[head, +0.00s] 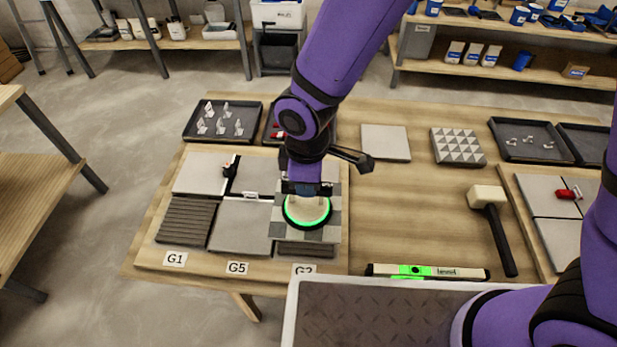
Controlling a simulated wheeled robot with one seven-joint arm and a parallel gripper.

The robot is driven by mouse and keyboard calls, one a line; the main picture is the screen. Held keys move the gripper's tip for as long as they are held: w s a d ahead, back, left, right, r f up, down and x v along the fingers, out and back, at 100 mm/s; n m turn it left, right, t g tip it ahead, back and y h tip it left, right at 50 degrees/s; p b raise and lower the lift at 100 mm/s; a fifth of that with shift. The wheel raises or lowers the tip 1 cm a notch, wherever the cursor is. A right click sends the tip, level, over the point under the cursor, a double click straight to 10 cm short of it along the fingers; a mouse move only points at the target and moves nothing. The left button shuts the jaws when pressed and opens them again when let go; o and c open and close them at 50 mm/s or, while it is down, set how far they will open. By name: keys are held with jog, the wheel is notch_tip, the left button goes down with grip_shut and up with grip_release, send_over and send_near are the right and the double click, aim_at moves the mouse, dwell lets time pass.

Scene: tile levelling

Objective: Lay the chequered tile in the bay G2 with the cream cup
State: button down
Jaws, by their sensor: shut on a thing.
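The chequered tile (332,231), with light and dark grey squares, is under the cream cup (306,210), which has a lit green ring. My gripper (306,188) is shut on the cup from above. The tile is over the bay G2 (305,250), whose dark ridged bed shows as a strip along the tile's near edge. The tile hides the rest of that bay. I cannot tell whether the tile touches the bed or hangs a little above it. The G2 label (304,270) is partly cut off by a tray edge.
A plain grey tile (243,226) lies left of the chequered one, by G5. A ridged bed (186,221) is at G1. A level (428,272) and a mallet (490,215) lie at right. A plain tile (385,142) and a triangle-patterned tile (457,147) lie behind.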

aim_at(307, 208)
jog(key=shift+f, duration=5)
dwell(1.0)
jog(key=c, duration=0.9)
grip_release()
jog(key=shift+r, duration=0.1)
notch_tip(307, 208, up, 11)
jog(key=shift+f, duration=0.15)
